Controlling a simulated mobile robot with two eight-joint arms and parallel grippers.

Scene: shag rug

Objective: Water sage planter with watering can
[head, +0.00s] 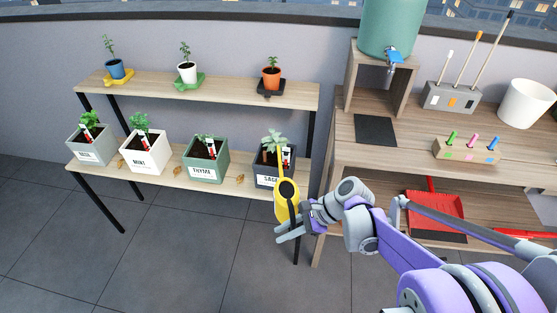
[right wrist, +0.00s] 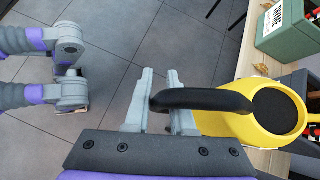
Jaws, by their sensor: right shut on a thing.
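The sage planter (head: 262,180) is a dark grey box labelled SAGE at the right end of the lower shelf, with a pale green plant and a red-and-white gauge. My right gripper (head: 286,229) is shut on the black handle of the yellow watering can (head: 287,203). The can is in front of the sage planter, with its spout pointing up by the plant. In the right wrist view the handle (right wrist: 205,99) runs between the fingers, and the can body (right wrist: 225,124) is to the right. I cannot see water coming out.
The thyme (head: 206,160), mint (head: 144,152) and another planter (head: 90,144) stand left on the lower shelf (head: 232,186). Small pots stand on the upper shelf (head: 220,90). A wooden bench (head: 335,150) with a green tank (head: 388,30) is at right. Floor in front is clear.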

